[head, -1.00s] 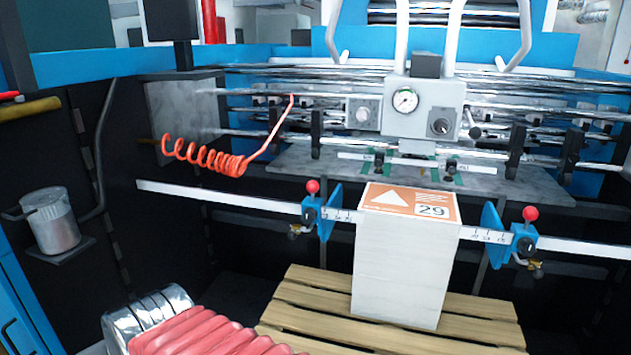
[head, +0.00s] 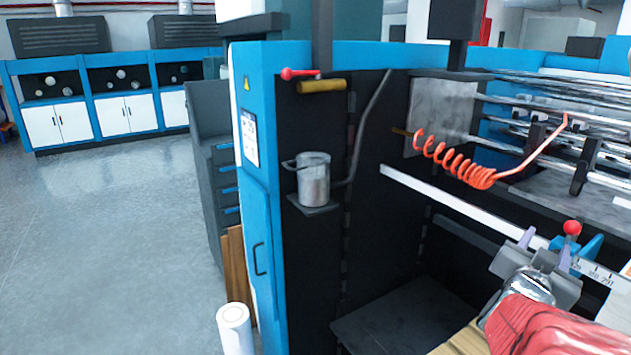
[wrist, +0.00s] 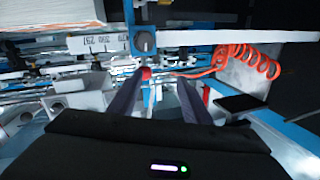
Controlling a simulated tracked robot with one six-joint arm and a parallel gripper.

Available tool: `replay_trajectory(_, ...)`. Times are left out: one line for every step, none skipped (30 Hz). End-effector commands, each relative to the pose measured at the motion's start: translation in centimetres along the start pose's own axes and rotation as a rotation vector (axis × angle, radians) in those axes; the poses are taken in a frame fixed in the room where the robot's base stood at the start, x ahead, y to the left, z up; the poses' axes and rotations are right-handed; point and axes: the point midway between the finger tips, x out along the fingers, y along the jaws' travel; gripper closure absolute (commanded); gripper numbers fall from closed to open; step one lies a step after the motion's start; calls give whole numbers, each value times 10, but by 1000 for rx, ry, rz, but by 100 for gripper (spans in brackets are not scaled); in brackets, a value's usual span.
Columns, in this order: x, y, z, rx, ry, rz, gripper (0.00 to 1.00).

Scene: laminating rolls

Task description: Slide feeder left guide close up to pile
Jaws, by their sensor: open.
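The left guide has a red knob (head: 572,228) and a blue plate (head: 592,247) on a white scale bar (head: 460,208), at the right edge of the head view. The knob also shows in the wrist view (wrist: 146,73), between the fingertips. My gripper (head: 546,249) is open beside the guide, its fingers spread to either side of the knob as the wrist camera sees it. I cannot tell whether they touch it. The paper pile (head: 619,310) is cut off at the right edge of the head view; it shows at the wrist view's upper left (wrist: 45,12).
An orange coiled hose (head: 450,160) hangs above the bar. A metal pot (head: 314,180) sits on a small shelf on the dark side wall. A white roll (head: 234,328) stands on the floor at left. Open floor (head: 120,220) lies beyond the machine's blue frame.

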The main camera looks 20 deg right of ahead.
Motion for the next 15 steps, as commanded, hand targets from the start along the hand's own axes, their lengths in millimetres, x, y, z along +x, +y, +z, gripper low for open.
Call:
replay_trajectory(2, 13, -5, 3, 20, 24, 56)
replay_trajectory(3, 17, -7, 4, 30, 33, 56)
replay_trajectory(4, 23, -10, 5, 41, 43, 56)
replay_trajectory(4, 26, -12, 6, 48, 48, 56)
replay_trajectory(4, 28, -13, 6, 52, 52, 56)
replay_trajectory(4, 30, -13, 6, 55, 55, 56)
replay_trajectory(4, 31, -14, 6, 56, 56, 56)
replay_trajectory(4, 31, -14, 6, 57, 57, 56)
replay_trajectory(4, 31, -14, 6, 57, 58, 56)
replay_trajectory(4, 31, -14, 7, 56, 58, 56)
replay_trajectory(4, 32, -14, 7, 56, 58, 56)
replay_trajectory(4, 32, -14, 7, 56, 59, 56)
replay_trajectory(4, 32, -14, 7, 56, 59, 56)
replay_trajectory(4, 32, -14, 7, 56, 59, 56)
replay_trajectory(4, 32, -14, 7, 56, 60, 56)
